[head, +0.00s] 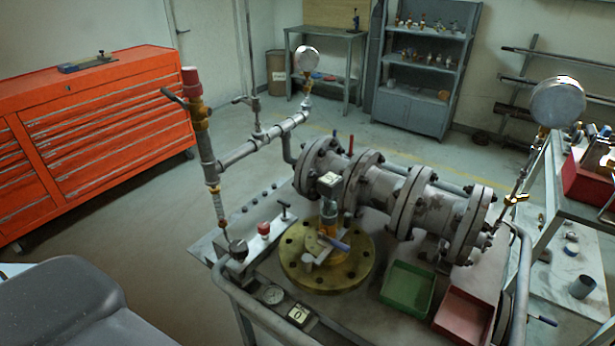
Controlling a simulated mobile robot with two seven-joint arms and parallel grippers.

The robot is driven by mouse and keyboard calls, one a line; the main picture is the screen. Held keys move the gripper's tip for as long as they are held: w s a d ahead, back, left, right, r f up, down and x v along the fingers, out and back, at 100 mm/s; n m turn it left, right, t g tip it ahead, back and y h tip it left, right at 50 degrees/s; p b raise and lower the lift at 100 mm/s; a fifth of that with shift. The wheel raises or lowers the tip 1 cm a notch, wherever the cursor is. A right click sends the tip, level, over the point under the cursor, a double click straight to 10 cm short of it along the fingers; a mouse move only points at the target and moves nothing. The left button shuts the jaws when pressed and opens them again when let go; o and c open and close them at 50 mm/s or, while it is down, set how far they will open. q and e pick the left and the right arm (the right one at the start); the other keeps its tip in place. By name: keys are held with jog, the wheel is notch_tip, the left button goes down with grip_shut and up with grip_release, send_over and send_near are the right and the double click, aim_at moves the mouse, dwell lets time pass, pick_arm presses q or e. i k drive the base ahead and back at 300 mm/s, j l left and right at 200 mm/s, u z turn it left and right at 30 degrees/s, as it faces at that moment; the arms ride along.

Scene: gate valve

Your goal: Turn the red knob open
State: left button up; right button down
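Two red knob-like parts show in the head view. A small red knob (263,228) sits on the grey control block at the left front of the steel bench, beside a black T-handle (284,211). A larger red cap (190,81) tops the upright pipe at the bench's left, above a dark lever. I cannot tell which of them is the red knob meant, nor how far either is turned. Neither of my grippers is in view, and nothing touches either red part.
A brass flange (299,279) with a blue-handled valve stands mid-bench, before a large flanged pipe (426,209). A green tray (407,287) and a red tray (464,317) lie at right. A tubular rail (243,306) borders the front. An orange tool cabinet (105,130) stands left.

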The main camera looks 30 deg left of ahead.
aim_at(263, 228)
jog(key=u, duration=1.15)
